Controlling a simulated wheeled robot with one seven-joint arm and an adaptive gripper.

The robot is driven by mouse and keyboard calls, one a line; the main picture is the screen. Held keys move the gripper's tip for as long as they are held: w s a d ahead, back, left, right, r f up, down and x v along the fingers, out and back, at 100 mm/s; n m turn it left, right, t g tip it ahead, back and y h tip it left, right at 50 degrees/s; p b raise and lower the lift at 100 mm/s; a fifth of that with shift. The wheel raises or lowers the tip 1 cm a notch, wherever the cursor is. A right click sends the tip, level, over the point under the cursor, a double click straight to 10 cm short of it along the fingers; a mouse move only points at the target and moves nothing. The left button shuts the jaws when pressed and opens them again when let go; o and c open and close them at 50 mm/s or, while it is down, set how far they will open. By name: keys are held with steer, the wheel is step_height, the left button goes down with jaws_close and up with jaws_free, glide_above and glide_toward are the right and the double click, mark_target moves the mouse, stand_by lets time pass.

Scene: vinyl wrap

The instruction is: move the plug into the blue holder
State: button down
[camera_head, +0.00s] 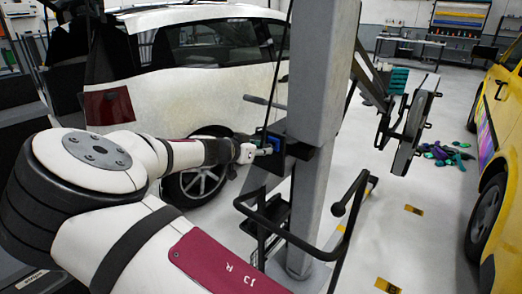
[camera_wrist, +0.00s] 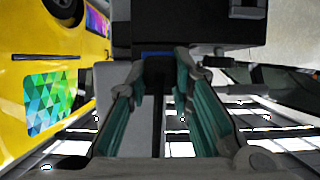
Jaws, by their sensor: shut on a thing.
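My gripper (camera_head: 264,150) is at the front of the grey post, right up against a black box with a blue part, the blue holder (camera_head: 273,141). In the wrist view my gripper (camera_wrist: 161,68) has its two teal-lined fingers closed on a dark piece, seemingly the plug (camera_wrist: 157,68). A thin strip of the blue holder (camera_wrist: 157,53) shows just beyond the fingertips, under the black box. The plug is too small and hidden to make out in the head view. I cannot tell how far it sits in the holder.
The grey post (camera_head: 318,110) stands just behind the holder, with a black tubular frame (camera_head: 290,235) below. A white car (camera_head: 215,80) stands behind my arm. A yellow vehicle (camera_head: 500,120) is at the right. Open floor lies between post and vehicle.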

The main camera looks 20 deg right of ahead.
steer(key=shift+w+d, duration=0.7)
steer(key=shift+d, duration=0.25)
stand_by(2.9)
steer(key=c, duration=1.3)
jaws_free()
steer(key=shift+c, duration=0.2)
steer(key=v, duration=1.2)
steer(key=s+d+f+n+g+y, duration=0.1)
steer(key=s+d+f+g+y, duration=0.2)
steer(key=s+d, duration=0.25)
steer(key=s+d+f+g+y, duration=0.2)
steer(key=s+d+g+y, duration=0.1)
steer(key=s+d, duration=0.3)
steer(key=s+a+r+n+t+y, duration=0.1)
steer(key=s+r+n, duration=0.4)
steer(key=s, duration=0.8)
steer(key=s+a+r+n+t+y, duration=0.2)
steer(key=s+r, duration=0.5)
steer(key=s, duration=0.6)
steer(key=a+n+y, duration=0.1)
steer(key=n, duration=0.1)
steer(key=shift+r+n+y, duration=0.35)
steer(key=shift+n+y, duration=0.05)
